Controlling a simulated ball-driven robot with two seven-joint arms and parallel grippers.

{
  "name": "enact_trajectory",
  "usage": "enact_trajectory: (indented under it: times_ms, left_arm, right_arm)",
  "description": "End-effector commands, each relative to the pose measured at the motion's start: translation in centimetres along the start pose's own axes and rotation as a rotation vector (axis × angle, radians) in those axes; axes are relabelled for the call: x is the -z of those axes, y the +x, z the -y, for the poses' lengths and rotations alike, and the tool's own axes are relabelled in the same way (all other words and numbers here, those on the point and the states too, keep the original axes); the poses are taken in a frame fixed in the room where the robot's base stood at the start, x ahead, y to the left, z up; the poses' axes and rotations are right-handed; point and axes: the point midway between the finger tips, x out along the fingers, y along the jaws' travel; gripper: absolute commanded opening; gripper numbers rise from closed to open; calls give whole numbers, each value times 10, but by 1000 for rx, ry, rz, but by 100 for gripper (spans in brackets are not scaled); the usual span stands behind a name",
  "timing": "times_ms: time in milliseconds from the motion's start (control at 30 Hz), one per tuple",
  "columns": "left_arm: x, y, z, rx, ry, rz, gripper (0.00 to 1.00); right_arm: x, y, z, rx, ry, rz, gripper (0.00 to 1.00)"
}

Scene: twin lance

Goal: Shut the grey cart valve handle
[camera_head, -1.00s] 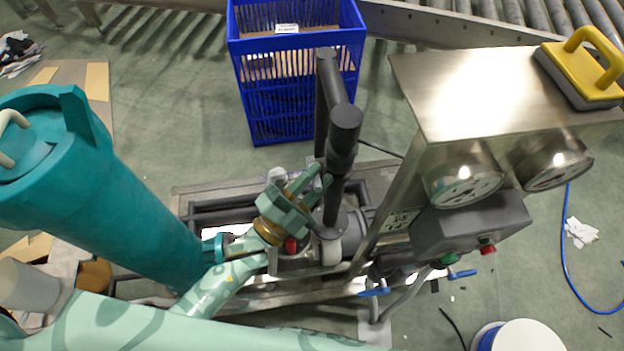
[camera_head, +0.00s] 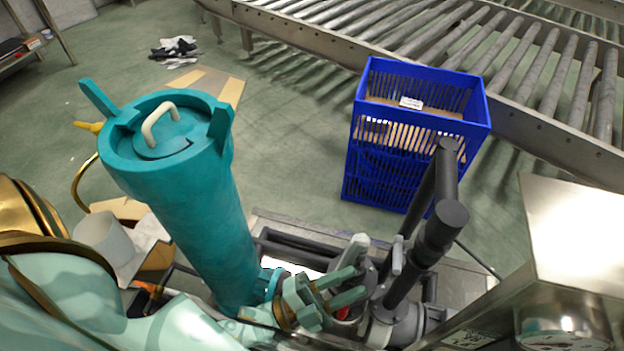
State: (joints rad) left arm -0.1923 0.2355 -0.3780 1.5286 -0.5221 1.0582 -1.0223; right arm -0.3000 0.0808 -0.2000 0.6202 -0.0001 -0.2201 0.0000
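My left gripper (camera_head: 358,282) reaches in low from the left, over the pipework of the cart. Its two pale green fingers are apart, with a gap between them, and I see nothing clamped there. Just right of the fingertips, a slim light grey lever (camera_head: 397,256) stands roughly upright beside the dark pipes. A paler grey rounded part (camera_head: 352,252) rises just behind the fingers. I cannot tell for sure which of the two is the valve handle, or whether a finger touches either. A red part (camera_head: 342,313) shows below the fingers. My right gripper is not in view.
A tall teal canister (camera_head: 190,200) stands close left of the gripper. Thick dark pipes (camera_head: 425,240) rise to its right. A steel cabinet (camera_head: 570,235) with a gauge fills the lower right. A blue crate (camera_head: 365,150) and a roller conveyor (camera_head: 300,42) stand behind. Open floor lies between.

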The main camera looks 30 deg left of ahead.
Motion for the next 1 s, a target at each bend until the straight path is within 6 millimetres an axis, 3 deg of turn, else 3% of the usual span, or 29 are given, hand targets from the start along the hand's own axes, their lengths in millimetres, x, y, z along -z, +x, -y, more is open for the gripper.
enact_trajectory:
  times_ms: [100, 300, 667, 800, 900, 1000]
  left_arm:
    - [0, -30, -1, -5, -1, 2, 37]
    - [-1, -58, 0, -1, 1, 1, 37]
    - [0, -64, 1, 1, 1, 0, 37]
    - [0, -64, 1, 1, 1, 0, 0]
    - [0, -62, 2, 4, 3, -3, 0]
    - [-2, -45, 19, 28, 31, -32, 0]
  right_arm:
    - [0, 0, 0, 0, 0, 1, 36]
    - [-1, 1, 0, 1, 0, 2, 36]
    - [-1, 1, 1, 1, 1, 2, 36]
    - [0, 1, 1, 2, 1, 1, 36]
    - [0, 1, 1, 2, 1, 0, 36]
    - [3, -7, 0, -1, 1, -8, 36]
